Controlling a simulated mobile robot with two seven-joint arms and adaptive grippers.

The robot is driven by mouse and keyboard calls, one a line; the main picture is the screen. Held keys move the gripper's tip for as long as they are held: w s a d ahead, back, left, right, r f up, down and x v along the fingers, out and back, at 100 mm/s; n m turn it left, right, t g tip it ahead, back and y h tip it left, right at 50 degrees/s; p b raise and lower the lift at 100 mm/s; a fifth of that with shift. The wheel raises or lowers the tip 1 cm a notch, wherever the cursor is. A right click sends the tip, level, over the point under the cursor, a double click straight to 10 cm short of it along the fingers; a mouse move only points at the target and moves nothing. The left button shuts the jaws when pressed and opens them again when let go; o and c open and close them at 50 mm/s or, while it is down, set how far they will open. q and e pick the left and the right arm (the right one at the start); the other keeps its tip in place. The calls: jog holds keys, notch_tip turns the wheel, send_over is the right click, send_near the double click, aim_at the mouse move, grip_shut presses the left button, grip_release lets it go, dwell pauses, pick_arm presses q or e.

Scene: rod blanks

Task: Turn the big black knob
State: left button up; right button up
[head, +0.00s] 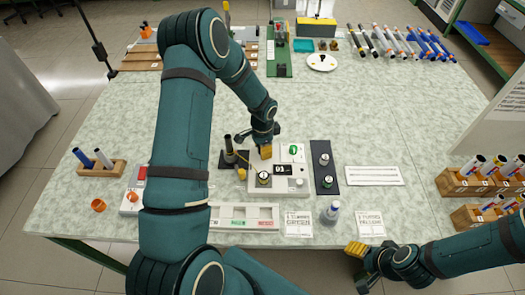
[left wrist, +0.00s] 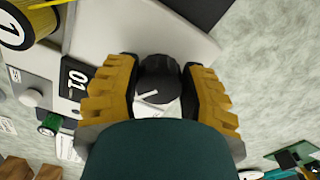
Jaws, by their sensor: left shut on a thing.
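The big black knob (left wrist: 158,85) with a white pointer mark shows in the left wrist view, between the yellow fingers of my left gripper (left wrist: 162,98). The fingers are shut on its sides. In the head view my left gripper (head: 264,151) reaches down onto the white panel box (head: 297,187) and hides the knob. A black display (head: 283,169) with white digits is beside it on the box; it also shows in the left wrist view (left wrist: 74,78). My right gripper (head: 359,266) is empty at the table's front edge, its fingers apart.
A dark upright cylinder (head: 229,148) stands just left of the box. A dark plate with round knobs (head: 325,167) lies to its right. A bottle (head: 333,213) and labelled cards are in front. Wooden racks with tubes (head: 467,182) stand at right.

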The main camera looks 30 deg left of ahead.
pick_arm(q)
jog(key=n+b, duration=0.2)
jog(key=n, duration=0.2)
jog(key=shift+d+f+n, duration=0.1)
jog(key=shift+d+n, duration=0.05)
jog(key=shift+n, duration=0.15)
jog(key=n+b, duration=0.1)
jog(key=n, duration=0.4)
jog(key=shift+s+d, duration=0.1)
jog(key=shift+n, duration=0.3)
jog(key=o, duration=1.2)
notch_tip(320, 180, up, 12)
jog(key=shift+r, duration=0.1)
